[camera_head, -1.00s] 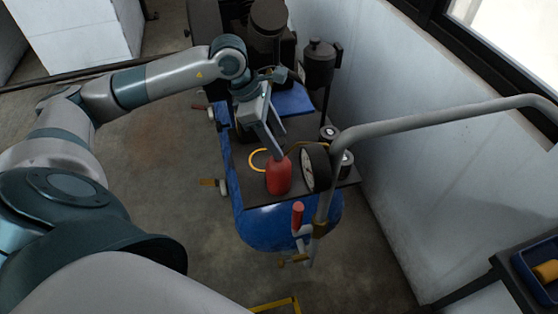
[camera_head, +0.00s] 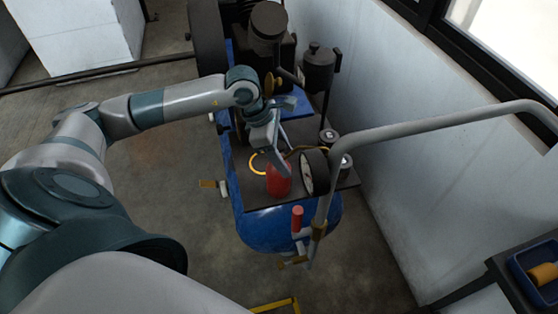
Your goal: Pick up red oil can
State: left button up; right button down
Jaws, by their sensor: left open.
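The red oil can (camera_head: 279,183) stands upright on the dark top plate (camera_head: 246,203) above the blue tank, near its front edge. My left gripper (camera_head: 284,163) reaches down to the can from above and behind. It is open, with its fingers at the top of the can. Whether they touch it I cannot tell, and the can's top is partly hidden by the fingers. My right gripper is not in view.
A round gauge (camera_head: 315,171) stands close to the can's right. A yellow ring (camera_head: 257,163) lies to its left. A grey tube handle (camera_head: 430,122) arches at the right, with a red-gripped lever (camera_head: 297,218) in front. Dark machinery (camera_head: 268,28) stands behind.

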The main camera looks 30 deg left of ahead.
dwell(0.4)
pick_arm(q)
grip_shut()
jog(key=shift+s+f, duration=0.1)
jog(key=shift+s, duration=0.05)
dwell(1.1)
